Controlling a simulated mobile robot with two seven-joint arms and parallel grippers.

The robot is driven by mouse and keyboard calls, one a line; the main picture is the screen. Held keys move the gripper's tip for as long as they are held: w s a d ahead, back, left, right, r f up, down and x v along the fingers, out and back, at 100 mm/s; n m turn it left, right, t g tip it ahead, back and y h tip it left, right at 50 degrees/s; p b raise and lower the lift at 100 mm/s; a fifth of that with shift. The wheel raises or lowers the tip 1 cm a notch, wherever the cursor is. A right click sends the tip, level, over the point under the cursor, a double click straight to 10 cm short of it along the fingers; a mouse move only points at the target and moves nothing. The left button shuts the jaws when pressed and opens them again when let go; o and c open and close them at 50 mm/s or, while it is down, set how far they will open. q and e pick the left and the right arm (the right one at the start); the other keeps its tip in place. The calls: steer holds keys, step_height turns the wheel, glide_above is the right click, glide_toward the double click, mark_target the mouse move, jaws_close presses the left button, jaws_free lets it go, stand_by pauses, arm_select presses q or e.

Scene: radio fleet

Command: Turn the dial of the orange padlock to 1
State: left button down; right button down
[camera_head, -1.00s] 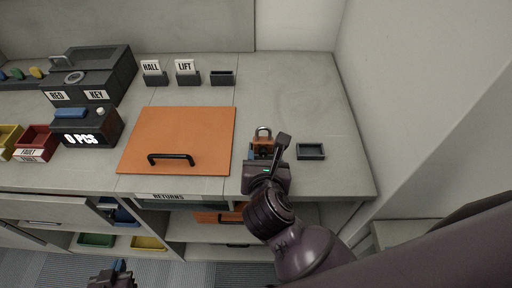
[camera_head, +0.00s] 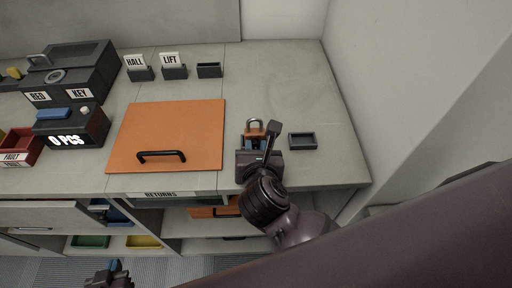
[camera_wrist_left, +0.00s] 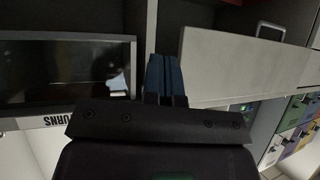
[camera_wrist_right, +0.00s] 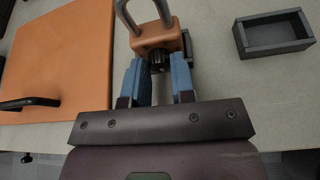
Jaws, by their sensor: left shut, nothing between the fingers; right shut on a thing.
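The orange padlock (camera_head: 256,131) stands on the grey counter to the right of the orange panel, its shackle at the top. In the right wrist view the padlock (camera_wrist_right: 157,38) faces me with a dark round dial (camera_wrist_right: 158,62) on its front. My right gripper (camera_head: 256,146) is at the padlock's front; its blue fingers (camera_wrist_right: 158,72) are shut on the dial from both sides. The dial's digits cannot be read. My left gripper (camera_head: 117,268) hangs low in front of the cabinet, away from the padlock. Its blue fingers (camera_wrist_left: 165,75) are shut and empty.
A small dark tray (camera_head: 302,141) lies right of the padlock; it also shows in the right wrist view (camera_wrist_right: 273,36). The orange panel (camera_head: 168,130) with a black handle lies to the left. HALL (camera_head: 137,66) and LIFT (camera_head: 172,64) holders stand behind. Drawers lie below.

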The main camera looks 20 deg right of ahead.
steer(key=shift+r+p, duration=0.1)
steer(key=shift+p, duration=0.3)
steer(key=n+h+p, duration=0.1)
steer(key=n+p, duration=0.1)
steer(key=p, duration=0.1)
steer(key=shift+a+r, duration=0.1)
steer(key=shift+a, duration=0.05)
steer(key=shift+a+n+g+h+p, duration=0.1)
steer(key=shift+n+g+h+p, duration=0.2)
steer(key=shift+n+h+p, duration=0.5)
steer(key=shift+w+f+n+h+p, duration=0.1)
steer(key=shift+f+n+h+p, duration=0.1)
steer(key=shift+n+h+p, duration=0.25)
steer(key=shift+f, duration=0.1)
steer(key=c, duration=0.9)
jaws_free()
steer(key=shift+c, duration=0.2)
